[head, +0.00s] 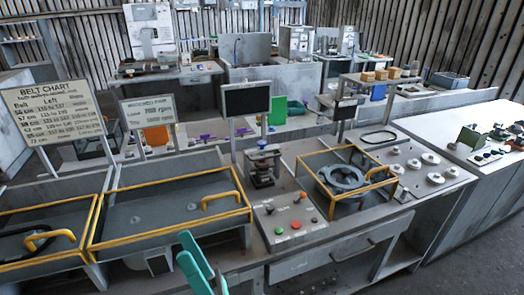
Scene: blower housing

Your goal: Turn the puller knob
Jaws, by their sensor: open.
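Green and red buttons (287,227) sit in front of the device. A yellow-framed fixture (350,180) holds a round grey part. Yellow-rimmed trays (165,215) lie left. A dark monitor (246,99) stands behind. Several round pieces (413,164) lie on a panel at right.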

